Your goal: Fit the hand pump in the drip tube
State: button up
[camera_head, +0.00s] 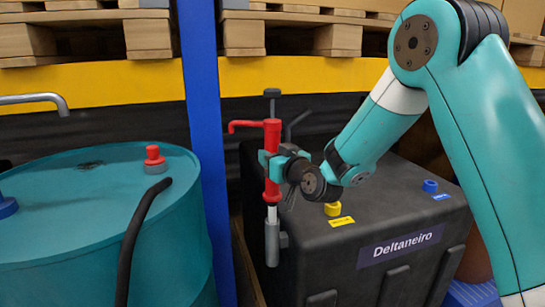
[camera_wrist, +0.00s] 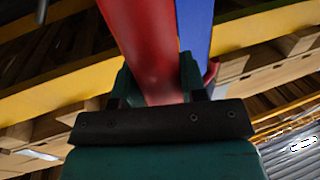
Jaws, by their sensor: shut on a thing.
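The red hand pump (camera_head: 272,135) is upright in the head view, with its spout pointing left and a dark handle on top. My gripper (camera_head: 270,160) is shut on its red body. In the wrist view the red body (camera_wrist: 150,50) runs up between my gripper's two green fingers (camera_wrist: 155,85). The grey drip tube (camera_head: 272,243) stands upright at the left front corner of the black tank. The pump's pale lower pipe (camera_head: 272,213) is in line above the tube and meets its mouth in the picture. Whether its tip is inside, I cannot tell.
The black Deltaneiro tank (camera_head: 340,285) has a yellow cap (camera_head: 332,209) and a blue cap (camera_head: 430,186) on top. A teal drum (camera_head: 70,240) with a red cap (camera_head: 154,155) stands left. A blue post (camera_head: 208,120) rises between them, close to the pump's spout.

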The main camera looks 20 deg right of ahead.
jog(key=shift+f+b, duration=3.75)
jog(key=shift+b, duration=0.65)
dwell(2.6)
jog(key=o, duration=1.1)
jog(key=shift+s, duration=0.1)
